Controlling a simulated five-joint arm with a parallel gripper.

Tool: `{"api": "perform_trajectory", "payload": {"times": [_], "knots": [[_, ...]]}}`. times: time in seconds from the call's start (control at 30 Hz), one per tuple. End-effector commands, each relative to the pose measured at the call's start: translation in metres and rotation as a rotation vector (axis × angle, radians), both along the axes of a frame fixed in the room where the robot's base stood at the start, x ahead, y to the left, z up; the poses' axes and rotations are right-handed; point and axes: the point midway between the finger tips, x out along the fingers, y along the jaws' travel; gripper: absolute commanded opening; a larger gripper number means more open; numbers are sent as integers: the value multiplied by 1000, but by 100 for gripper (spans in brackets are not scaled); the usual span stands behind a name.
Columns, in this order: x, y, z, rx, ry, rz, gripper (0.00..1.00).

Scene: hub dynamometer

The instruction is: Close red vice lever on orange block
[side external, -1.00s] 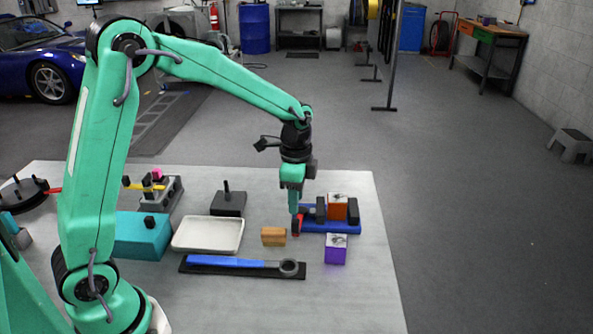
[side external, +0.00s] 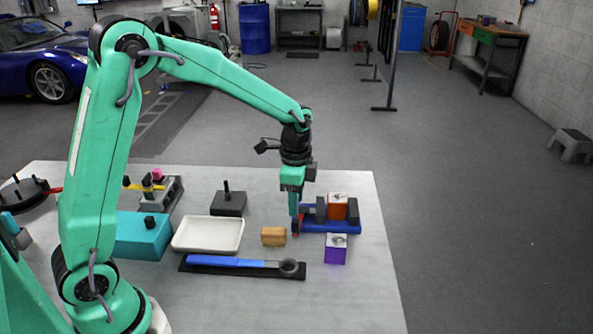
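The blue vice (side external: 331,227) sits at the right of the table with dark jaws. The orange block (side external: 338,208) stands between the jaws, with a dark jaw (side external: 321,209) on its left and another on its right. The red lever (side external: 299,224) is at the vice's left end, mostly hidden behind my gripper. My gripper (side external: 294,230) points down at the lever, its fingertips low beside or touching it. I cannot tell whether the fingers are open or shut. Any small gap between jaw and block is too small to judge.
A purple block (side external: 336,249) stands in front of the vice, and a tan wooden block (side external: 273,236) to its left. A blue-handled wrench (side external: 235,262) lies on a black mat. A white tray (side external: 208,246) and black post block (side external: 228,203) are farther left.

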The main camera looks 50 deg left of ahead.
Motion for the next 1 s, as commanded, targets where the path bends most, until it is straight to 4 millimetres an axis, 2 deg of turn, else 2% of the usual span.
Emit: {"api": "perform_trajectory", "payload": {"times": [0.2,0.4,0.83,0.87,1.0], "knots": [[-1,0,-29,1,4,0,40],[-1,0,-48,0,3,0,40],[0,0,-56,0,0,0,40],[0,0,-56,0,0,0,36],[0,0,-56,0,0,0,9]]}}
